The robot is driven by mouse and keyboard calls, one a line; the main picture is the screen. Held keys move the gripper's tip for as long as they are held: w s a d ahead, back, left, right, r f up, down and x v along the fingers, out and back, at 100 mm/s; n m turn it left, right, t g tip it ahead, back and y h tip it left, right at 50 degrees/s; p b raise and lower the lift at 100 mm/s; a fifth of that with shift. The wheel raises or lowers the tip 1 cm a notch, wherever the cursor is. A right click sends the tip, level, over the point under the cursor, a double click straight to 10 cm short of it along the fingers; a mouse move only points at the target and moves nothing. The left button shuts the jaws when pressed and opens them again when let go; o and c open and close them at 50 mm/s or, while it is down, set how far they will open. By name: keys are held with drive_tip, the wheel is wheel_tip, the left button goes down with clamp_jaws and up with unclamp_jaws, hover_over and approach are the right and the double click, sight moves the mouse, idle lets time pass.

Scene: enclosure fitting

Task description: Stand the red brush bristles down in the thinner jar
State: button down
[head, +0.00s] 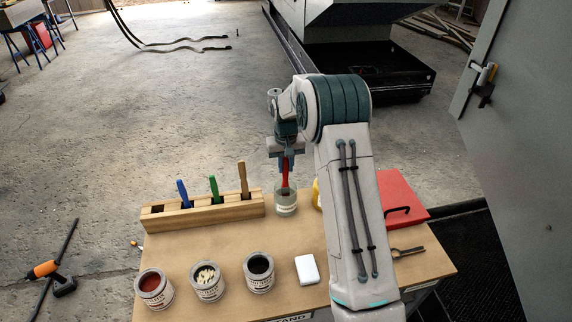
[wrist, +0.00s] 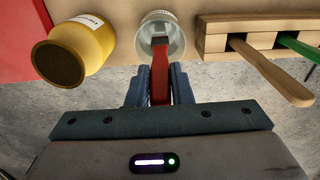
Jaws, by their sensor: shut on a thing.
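The red brush (head: 285,176) is held by its upper part in my gripper (head: 286,160) and points down over the thinner jar. Its red handle also shows between the fingers in the wrist view (wrist: 160,75). The thinner jar (head: 286,205) is a clear glass jar with a pale label, on the bench to the right of the wooden rack; it also shows in the wrist view (wrist: 178,47). The brush's lower end is at or inside the jar mouth. I cannot tell whether the bristles touch the bottom. My gripper is shut on the brush, above the jar.
A wooden rack (head: 205,214) holds blue, green and bare-wood-handled brushes. Several cans, including a black-filled one (head: 259,270), and a white block (head: 307,269) stand in front. A yellow jar (wrist: 80,52) is beside the thinner jar. A red case (head: 400,190) lies at right.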

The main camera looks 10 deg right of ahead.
drive_tip(key=c, duration=1.2)
unclamp_jaws()
wheel_tip(320, 180, up, 13)
drive_tip(key=shift+f+b, duration=0.15)
drive_tip(key=shift+b, duration=0.85)
drive_tip(key=shift+s+r, duration=0.1)
drive_tip(key=shift+r, duration=0.5)
